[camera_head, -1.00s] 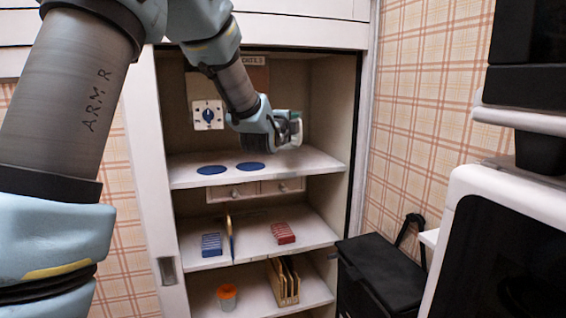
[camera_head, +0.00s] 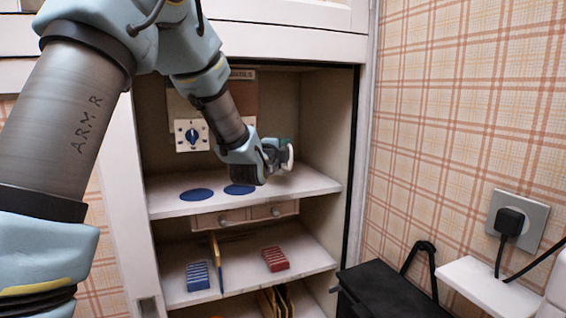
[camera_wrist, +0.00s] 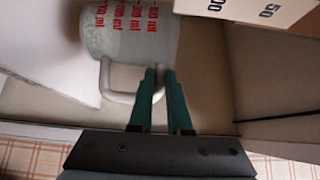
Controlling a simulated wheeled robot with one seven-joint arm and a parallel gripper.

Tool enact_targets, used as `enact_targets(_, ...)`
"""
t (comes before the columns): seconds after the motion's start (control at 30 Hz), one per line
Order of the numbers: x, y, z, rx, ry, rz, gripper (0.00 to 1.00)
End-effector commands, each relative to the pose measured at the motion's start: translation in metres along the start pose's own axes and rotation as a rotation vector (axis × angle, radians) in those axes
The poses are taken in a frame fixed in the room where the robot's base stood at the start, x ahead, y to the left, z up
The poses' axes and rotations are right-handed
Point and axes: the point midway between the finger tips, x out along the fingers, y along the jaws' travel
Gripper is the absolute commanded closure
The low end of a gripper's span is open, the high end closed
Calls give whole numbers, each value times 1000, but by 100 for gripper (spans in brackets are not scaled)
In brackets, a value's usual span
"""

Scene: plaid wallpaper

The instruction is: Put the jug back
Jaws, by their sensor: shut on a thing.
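A translucent white measuring jug (camera_wrist: 128,42) with red ml marks shows at the top of the wrist view. My gripper (camera_wrist: 160,78) is shut on the jug's white handle (camera_wrist: 118,97) with its green fingers. In the head view my gripper (camera_head: 278,155) is inside the cabinet, above the right part of the upper shelf (camera_head: 300,181). There the jug is mostly hidden by my gripper, with a pale edge (camera_head: 289,158) showing. Two blue discs lie flat on this shelf, a left one (camera_head: 196,195) and a right one (camera_head: 240,189). I cannot tell whether the jug touches the shelf.
A dial panel (camera_head: 192,135) is on the cabinet's back wall. Below are drawers (camera_head: 240,216) and a shelf with blue (camera_head: 198,276) and red (camera_head: 275,259) blocks. A black box (camera_head: 385,292) stands right. A pale panel with numbers (camera_wrist: 255,10) is close to the jug.

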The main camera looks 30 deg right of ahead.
Motion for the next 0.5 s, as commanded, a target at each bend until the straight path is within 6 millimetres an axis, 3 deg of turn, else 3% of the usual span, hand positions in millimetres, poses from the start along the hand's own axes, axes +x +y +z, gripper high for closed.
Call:
enact_targets(0.33,0,39,-1,0,1,1,100)
enact_targets(0.5,0,44,-1,0,1,-3,100)
